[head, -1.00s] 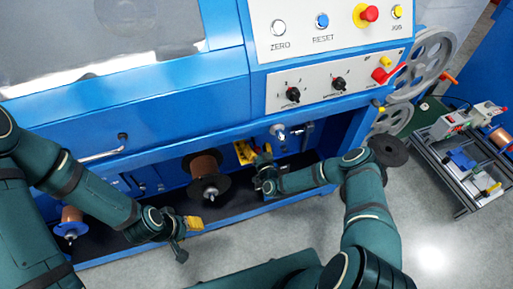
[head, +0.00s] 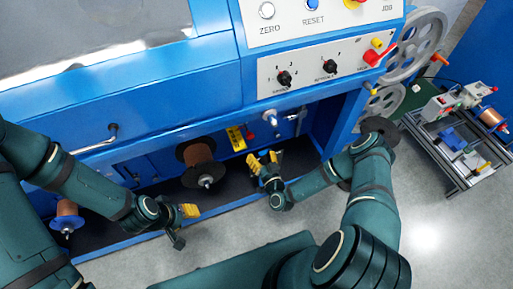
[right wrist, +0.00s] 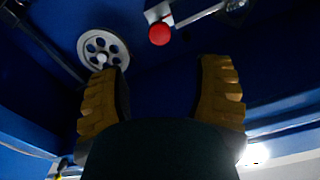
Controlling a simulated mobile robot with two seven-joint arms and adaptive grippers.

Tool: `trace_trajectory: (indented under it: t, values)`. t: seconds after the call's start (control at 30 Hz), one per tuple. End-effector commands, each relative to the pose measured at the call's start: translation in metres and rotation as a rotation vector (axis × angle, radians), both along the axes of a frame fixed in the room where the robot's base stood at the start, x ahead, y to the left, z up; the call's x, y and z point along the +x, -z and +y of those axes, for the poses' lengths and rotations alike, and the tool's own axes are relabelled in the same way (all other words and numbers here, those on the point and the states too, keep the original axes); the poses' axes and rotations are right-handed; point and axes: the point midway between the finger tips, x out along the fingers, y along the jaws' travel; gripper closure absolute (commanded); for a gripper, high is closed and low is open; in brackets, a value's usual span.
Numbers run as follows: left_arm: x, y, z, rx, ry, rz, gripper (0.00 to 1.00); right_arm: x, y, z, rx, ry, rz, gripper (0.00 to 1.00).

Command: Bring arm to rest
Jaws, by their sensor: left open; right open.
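My left gripper (head: 182,224) is in the lower left of the head view, in front of the machine's lower bay and near its front edge. It holds nothing that I can see. My right gripper (head: 263,160) is at the bay opening, right of the large copper spool (head: 200,156) and apart from it. In the right wrist view its two ridged yellow-brown fingers (right wrist: 162,95) stand wide apart with nothing between them. Beyond them are a grey spoked pulley (right wrist: 103,48) and a red knob (right wrist: 160,33) on a lever.
The blue machine (head: 150,90) with its control panel (head: 320,68) fills the back. A smaller copper spool (head: 67,214) is at the bay's left end. Grey handwheels (head: 418,48) stand on the right side, with a cart (head: 455,150) beyond. Grey floor (head: 425,225) is clear at lower right.

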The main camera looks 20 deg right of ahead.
Motion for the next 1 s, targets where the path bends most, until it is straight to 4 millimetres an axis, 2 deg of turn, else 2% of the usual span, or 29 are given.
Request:
trace_trajectory:
  t: [0.13,0.7,0.77,0.87,1.0]
  values:
    - [0.000,0.000,0.000,0.000,0.000,0.000,0.53,-0.006,0.000,0.000,-0.001,0.000,-0.001,0.35]
    - [0.000,0.000,0.000,0.000,0.000,0.000,0.53,-0.005,-0.001,0.003,0.002,-0.015,0.013,0.35]
    - [0.000,0.000,0.000,0.000,0.000,0.000,0.53,-0.003,-0.003,0.010,0.005,-0.050,0.045,0.35]
    - [0.000,0.000,0.000,0.000,0.000,0.000,0.53,-0.001,-0.007,0.032,0.017,-0.153,0.162,0.35]
    - [0.000,0.000,0.000,0.000,0.000,0.000,0.53,-0.016,-0.016,0.070,0.029,-0.323,0.441,0.35]
